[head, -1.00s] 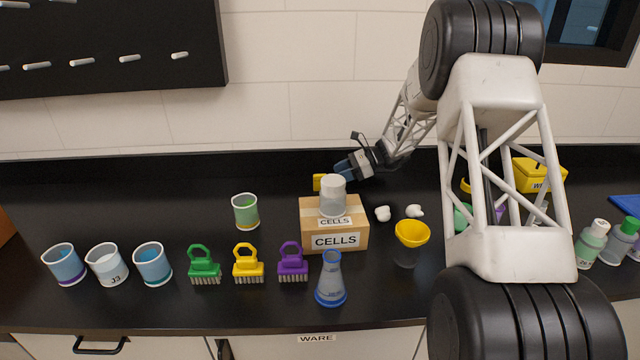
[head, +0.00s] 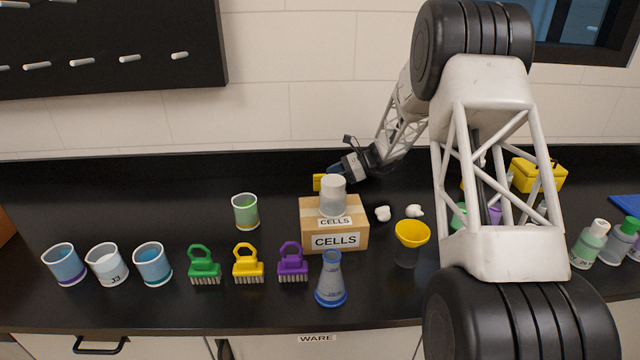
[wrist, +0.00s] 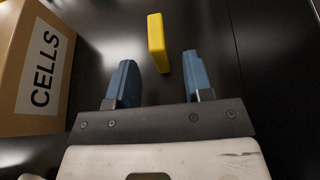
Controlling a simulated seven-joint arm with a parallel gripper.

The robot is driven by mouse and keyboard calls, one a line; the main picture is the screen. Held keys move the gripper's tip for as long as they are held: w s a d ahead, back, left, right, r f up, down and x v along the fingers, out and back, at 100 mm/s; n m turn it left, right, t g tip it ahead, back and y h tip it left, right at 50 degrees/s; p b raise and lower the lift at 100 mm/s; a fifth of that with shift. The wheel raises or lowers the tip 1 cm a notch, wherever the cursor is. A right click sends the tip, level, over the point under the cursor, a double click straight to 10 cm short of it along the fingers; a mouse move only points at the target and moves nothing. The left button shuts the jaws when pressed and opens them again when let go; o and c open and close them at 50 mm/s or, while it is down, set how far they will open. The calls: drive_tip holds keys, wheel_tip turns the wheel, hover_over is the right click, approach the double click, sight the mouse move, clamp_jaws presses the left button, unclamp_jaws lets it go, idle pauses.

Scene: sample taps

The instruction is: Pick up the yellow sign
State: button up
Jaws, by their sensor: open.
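The yellow sign (head: 318,182) shows as a small yellow piece behind the cardboard CELLS box, partly hidden by the box and the beaker on it. In the wrist view the yellow sign (wrist: 158,43) is a narrow upright slab on the black bench, ahead of my fingertips and between their lines. My gripper (wrist: 157,75) is open and empty, with its two blue fingers spread. In the head view my gripper (head: 335,172) is just right of the sign, behind the box. I cannot tell whether a finger touches the sign.
The CELLS box (head: 350,236) carries a white-topped beaker (head: 333,198); the box (wrist: 22,75) is close left of my fingers in the wrist view. White lumps (head: 382,213) and a yellow funnel (head: 412,233) are right of it. The bench behind the green beaker (head: 245,211) is clear.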

drive_tip(key=shift+x, duration=2.6)
clamp_jaws()
